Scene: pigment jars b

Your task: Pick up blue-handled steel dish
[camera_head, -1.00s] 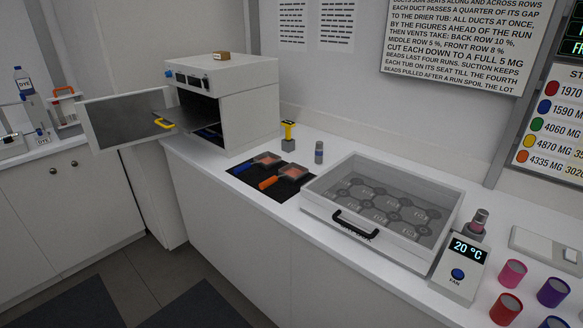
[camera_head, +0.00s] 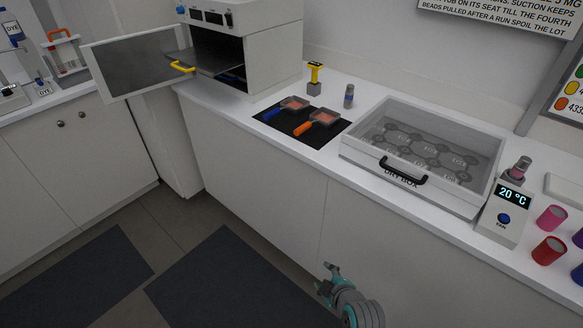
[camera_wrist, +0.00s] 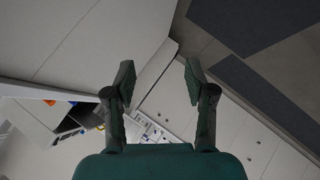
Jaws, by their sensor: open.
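The blue-handled steel dish (camera_head: 294,103) sits on a black mat at the back of the counter, holding something reddish. Its blue handle (camera_head: 272,114) points to the front left. A similar dish with an orange handle (camera_head: 304,128) lies just to its right on the same mat. My gripper (camera_head: 328,281) is low in front of the counter's cabinet face, well apart from the dishes. In the wrist view my gripper (camera_wrist: 160,72) has its fingers spread with nothing between them.
An oven (camera_head: 250,45) stands open left of the mat, its door (camera_head: 130,62) swung out left; something blue lies inside. A clear-lidded dry box (camera_head: 420,150) stands right of the mat. A yellow-topped tool (camera_head: 315,75) and small bottle (camera_head: 349,95) stand behind.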

